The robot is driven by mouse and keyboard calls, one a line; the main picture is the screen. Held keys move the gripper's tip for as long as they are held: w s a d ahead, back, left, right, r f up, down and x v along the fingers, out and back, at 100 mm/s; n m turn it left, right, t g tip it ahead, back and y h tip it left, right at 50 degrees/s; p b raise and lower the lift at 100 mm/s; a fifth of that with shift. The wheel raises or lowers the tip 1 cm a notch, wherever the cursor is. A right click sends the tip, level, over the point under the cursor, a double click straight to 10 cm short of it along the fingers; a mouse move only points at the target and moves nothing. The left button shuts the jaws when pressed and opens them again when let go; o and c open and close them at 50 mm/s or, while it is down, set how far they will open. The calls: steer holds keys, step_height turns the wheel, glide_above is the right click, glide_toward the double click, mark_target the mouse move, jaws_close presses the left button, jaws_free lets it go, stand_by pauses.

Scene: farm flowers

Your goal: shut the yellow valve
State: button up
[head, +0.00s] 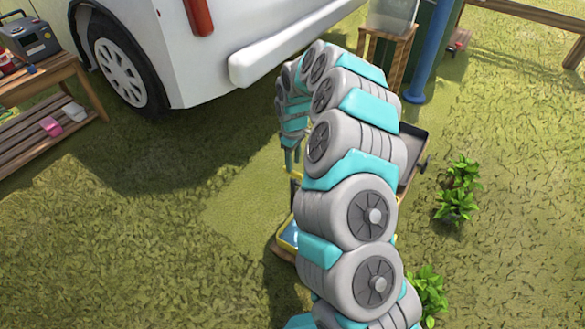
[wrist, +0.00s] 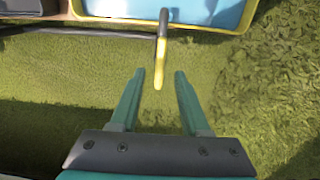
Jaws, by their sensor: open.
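In the wrist view a yellow valve handle (wrist: 160,62), with a darker upper part, hangs out from the edge of a yellow-rimmed blue basin (wrist: 110,19). My gripper (wrist: 160,75) is open, with one teal finger on each side of the handle's lower end. Gaps show between the fingers and the handle; I cannot tell the depth between them. In the head view my gripper (head: 292,160) points down, left of my arm. The basin's yellow rim (head: 287,243) shows below it, partly hidden by my arm. The handle is not clear there.
A white vehicle (head: 200,60) stands at the back left. A wooden bench (head: 50,85) is at the left edge. A dark tray (head: 412,155) shows behind my arm. Green plants (head: 455,205) grow to the right. Open grass lies left and right.

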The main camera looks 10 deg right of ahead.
mark_target(293, 174)
steer(key=shift+f, duration=1.95)
jaws_close()
